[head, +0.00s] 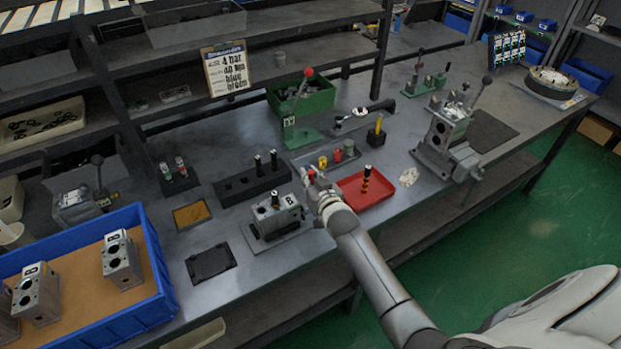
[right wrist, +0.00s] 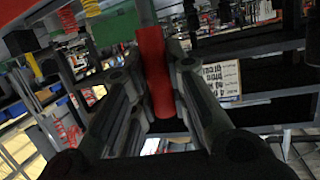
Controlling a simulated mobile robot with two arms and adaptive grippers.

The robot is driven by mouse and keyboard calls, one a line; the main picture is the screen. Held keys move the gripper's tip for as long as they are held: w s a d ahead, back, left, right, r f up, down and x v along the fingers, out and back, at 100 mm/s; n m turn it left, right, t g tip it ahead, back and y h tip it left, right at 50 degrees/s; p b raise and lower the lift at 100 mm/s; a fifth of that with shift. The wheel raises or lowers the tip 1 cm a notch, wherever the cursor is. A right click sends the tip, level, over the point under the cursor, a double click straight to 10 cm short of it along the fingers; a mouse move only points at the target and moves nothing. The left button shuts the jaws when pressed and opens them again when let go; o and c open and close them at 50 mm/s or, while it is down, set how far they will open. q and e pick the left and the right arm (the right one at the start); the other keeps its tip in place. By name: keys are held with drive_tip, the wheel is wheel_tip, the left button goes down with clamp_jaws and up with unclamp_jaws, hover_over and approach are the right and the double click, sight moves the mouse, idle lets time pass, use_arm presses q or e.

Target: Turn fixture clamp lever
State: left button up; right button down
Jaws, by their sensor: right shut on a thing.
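A grey valve block marked B (head: 275,215) sits in a fixture (head: 272,236) near the front edge of the bench. The red grip of the clamp lever (head: 311,174) shows beside this block, at the tip of my right gripper (head: 317,183). In the right wrist view the red grip (right wrist: 155,75) stands between the two fingers of my right gripper (right wrist: 155,88), which is shut on it. The lower part of the lever is hidden by my gripper. My left gripper is not in view.
A red tray (head: 380,193) lies just right of my gripper. A black rack (head: 240,189) stands behind the block. A blue bin (head: 153,262) with more blocks is at the left. A vice with a lever (head: 448,135) stands to the right. Bare bench lies around the dark pad (head: 210,262).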

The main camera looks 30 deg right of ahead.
drive_tip(key=c, duration=1.4)
unclamp_jaws()
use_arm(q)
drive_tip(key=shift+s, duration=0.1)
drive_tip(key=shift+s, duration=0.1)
use_arm(e)
drive_tip(key=v, duration=1.2)
drive_tip(key=shift+s, duration=0.1)
